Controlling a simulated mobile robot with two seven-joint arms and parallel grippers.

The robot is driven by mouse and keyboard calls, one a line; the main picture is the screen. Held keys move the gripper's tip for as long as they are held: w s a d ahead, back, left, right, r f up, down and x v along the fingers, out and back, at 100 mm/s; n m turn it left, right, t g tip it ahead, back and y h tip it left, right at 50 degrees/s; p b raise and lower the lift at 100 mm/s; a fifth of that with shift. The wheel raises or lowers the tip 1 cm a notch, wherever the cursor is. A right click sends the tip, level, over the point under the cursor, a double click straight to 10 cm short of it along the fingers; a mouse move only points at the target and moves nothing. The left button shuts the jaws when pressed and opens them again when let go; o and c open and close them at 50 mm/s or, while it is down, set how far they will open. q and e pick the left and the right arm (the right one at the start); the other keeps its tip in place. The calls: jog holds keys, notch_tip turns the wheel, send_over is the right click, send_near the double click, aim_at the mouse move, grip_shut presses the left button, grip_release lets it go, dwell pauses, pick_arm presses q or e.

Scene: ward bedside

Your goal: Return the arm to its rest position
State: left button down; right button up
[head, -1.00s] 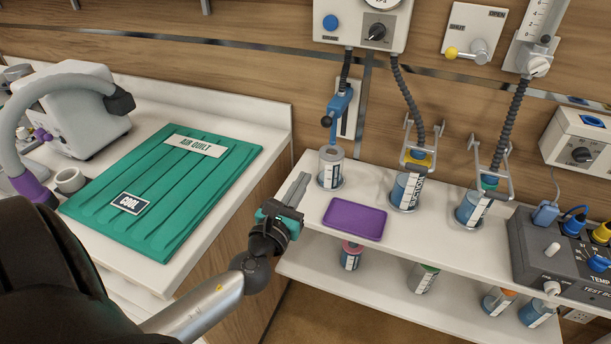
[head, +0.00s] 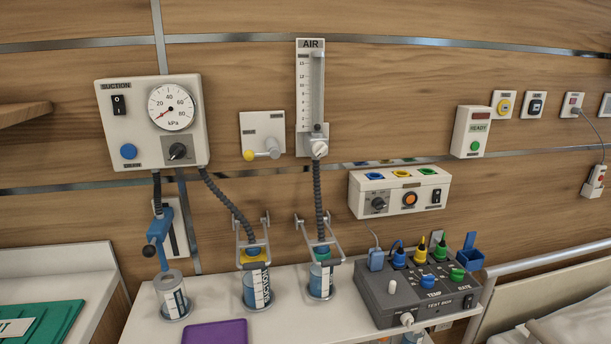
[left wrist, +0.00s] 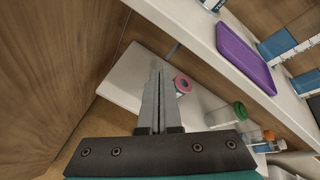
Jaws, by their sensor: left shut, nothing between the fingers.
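My left gripper (left wrist: 157,98) shows in the left wrist view with its fingers together and nothing between them. It hangs over the lower shelf (left wrist: 127,82), beside the upper shelf's edge, apart from the jars there. My left arm is out of the head view. My right gripper is not in either view.
A purple tray (head: 215,332) lies on the upper shelf (head: 208,300). Several canisters stand behind it, including a grey-topped one (head: 172,296). The test box (head: 420,290) is at the right. A pink-ringed jar (left wrist: 183,84) stands close to my left fingers.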

pick_arm(q)
jog(key=s+d+f+n+g+h, duration=0.1)
jog(key=s+d+f+n+g, duration=0.2)
jog(key=s+f+n, duration=0.45)
jog(key=s+d+f+n+g+h, duration=0.15)
jog(key=s+f+n+g, duration=0.3)
jog(key=s+f, duration=0.65)
jog(key=s+d+f+n+g, duration=0.1)
jog(key=s+d+f+n, duration=0.1)
jog(key=s, duration=0.3)
jog(key=s+d+f+n+g+h, duration=0.1)
jog(key=s+d+f+n, duration=0.2)
jog(key=s+f+n, duration=0.2)
jog(key=s+d+f+n+g+b, duration=0.1)
jog(key=s+d+f+n+g, duration=0.1)
jog(key=s, duration=0.3)
jog(key=shift+s+d+f+n, duration=0.35)
jog(key=shift+d+f+n, duration=0.1)
jog(key=shift+f+n, duration=0.4)
jog(key=shift+r, duration=0.1)
